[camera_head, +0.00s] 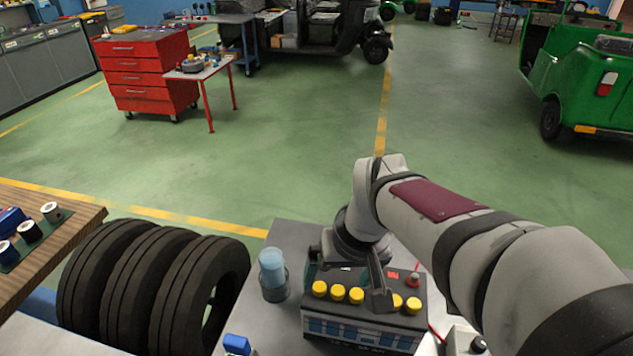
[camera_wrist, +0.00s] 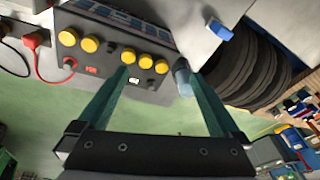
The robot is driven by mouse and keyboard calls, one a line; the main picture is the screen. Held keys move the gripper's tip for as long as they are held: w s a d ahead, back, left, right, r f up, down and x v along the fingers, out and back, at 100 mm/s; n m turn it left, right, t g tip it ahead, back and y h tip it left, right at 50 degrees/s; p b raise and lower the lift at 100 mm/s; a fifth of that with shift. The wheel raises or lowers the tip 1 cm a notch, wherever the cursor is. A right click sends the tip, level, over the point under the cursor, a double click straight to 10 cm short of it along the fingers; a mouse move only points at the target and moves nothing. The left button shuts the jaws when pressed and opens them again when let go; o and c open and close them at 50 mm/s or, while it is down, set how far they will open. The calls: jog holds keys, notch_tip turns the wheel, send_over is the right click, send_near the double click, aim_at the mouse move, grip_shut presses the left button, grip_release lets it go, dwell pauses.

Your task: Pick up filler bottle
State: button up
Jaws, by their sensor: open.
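The filler bottle appears to be the light-blue translucent bottle (camera_head: 272,268) in a grey base or holder, standing on the grey bench left of the battery. It also shows in the wrist view (camera_wrist: 183,80), close to the right finger's tip. My gripper (camera_head: 346,283) is above the black battery (camera_head: 365,338), to the right of the bottle, open with nothing between its fingers. In the wrist view my gripper (camera_wrist: 160,76) shows two spread green fingers, with the battery beyond them. The fingers are apart from the bottle as far as I can tell.
The battery has several yellow caps (camera_head: 356,295) and a red clamp (camera_head: 413,280) on a cable. A blue object (camera_head: 236,344) lies at the bench's front left. Several black tyres (camera_head: 140,285) stand left of the bench. A grey box (camera_head: 465,341) sits at right.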

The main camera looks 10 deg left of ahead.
aim_at(272, 264)
jog(key=w+a+f+n+t+y, duration=0.1)
jog(key=w+a+n, duration=0.25)
jog(key=a, duration=0.35)
jog(key=w+a+f+n, duration=0.2)
jog(key=w+a, duration=0.2)
jog(key=a, duration=0.2)
jog(key=x, duration=1.5)
jog(key=shift+w+d+f, duration=0.1)
jog(key=shift+w+d, duration=0.15)
jog(key=shift+w, duration=0.2)
jog(key=shift+c, duration=0.3)
